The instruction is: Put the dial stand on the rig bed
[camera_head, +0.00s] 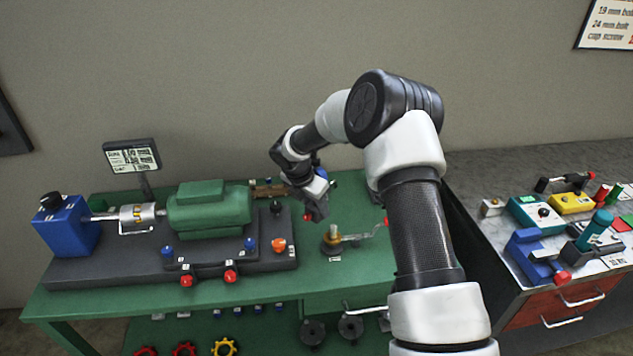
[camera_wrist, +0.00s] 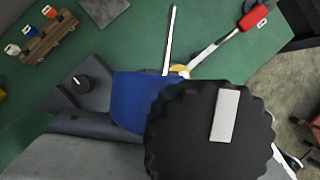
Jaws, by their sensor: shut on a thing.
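The dial stand shows in the wrist view as a blue block (camera_wrist: 135,98) with a large black knob (camera_wrist: 190,125) bearing a white mark. My gripper (camera_head: 314,208) is shut on it above the green bench, just right of the rig bed. In the head view only a small blue patch (camera_head: 321,173) shows beside my gripper; the rest is hidden. The dark grey rig bed (camera_head: 110,271) carries a green motor (camera_head: 208,211) and a blue block with a black knob (camera_head: 67,226). My fingertips are not clear in the wrist view.
A brass post with a red-ended lever (camera_head: 333,240) stands on the bench right of the bed. A wooden rack (camera_wrist: 45,40) is at the back. Red, blue and orange knobs (camera_head: 279,246) line the bed's front right. A second bench (camera_head: 500,250) is at right.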

